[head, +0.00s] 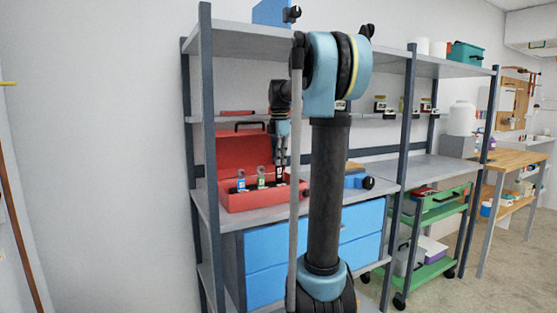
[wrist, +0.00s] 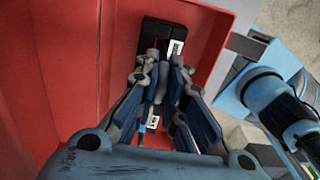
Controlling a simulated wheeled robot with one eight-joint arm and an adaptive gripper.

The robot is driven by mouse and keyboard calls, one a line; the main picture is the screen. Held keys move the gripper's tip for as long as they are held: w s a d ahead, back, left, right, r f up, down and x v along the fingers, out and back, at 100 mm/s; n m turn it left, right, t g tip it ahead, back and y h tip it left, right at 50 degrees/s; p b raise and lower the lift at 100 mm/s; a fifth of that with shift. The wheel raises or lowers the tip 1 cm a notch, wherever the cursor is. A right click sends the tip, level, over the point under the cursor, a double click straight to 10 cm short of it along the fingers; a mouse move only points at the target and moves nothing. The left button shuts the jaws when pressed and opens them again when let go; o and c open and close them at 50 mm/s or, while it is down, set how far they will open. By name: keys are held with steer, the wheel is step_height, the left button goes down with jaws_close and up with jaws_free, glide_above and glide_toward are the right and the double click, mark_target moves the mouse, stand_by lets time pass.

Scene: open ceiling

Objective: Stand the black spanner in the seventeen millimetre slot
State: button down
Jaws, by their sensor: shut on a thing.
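My gripper (head: 280,156) points down over the right part of the open red toolbox (head: 238,203). It is shut on the black spanner (head: 280,174), which hangs upright below the fingers. In the wrist view my gripper (wrist: 160,72) closes around it, and the fingers hide most of it. A black slot rack (wrist: 152,32) with white labels lies below the fingers inside the toolbox. The label print is too small to read surely. I cannot tell whether the spanner's lower end is in a slot.
Two spanners, one with a blue tag (head: 241,180) and one with a green tag (head: 261,178), stand to the left in the toolbox. The raised red lid (head: 240,153) is behind. A blue object (head: 356,181) sits on the shelf to the right. Shelf posts flank the space.

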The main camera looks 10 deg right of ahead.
steer(key=shift+f, duration=1.65)
steer(key=c, duration=1.6)
jaws_free()
step_height(320, 180, up, 12)
steer(key=shift+f, duration=0.1)
steer(key=s+f+m+t, duration=0.2)
steer(key=s+f+m, duration=1.9)
steer(key=s+f, duration=1.3)
step_height(320, 180, down, 2)
steer(key=shift+s+f, duration=0.1)
steer(key=shift+s, duration=0.25)
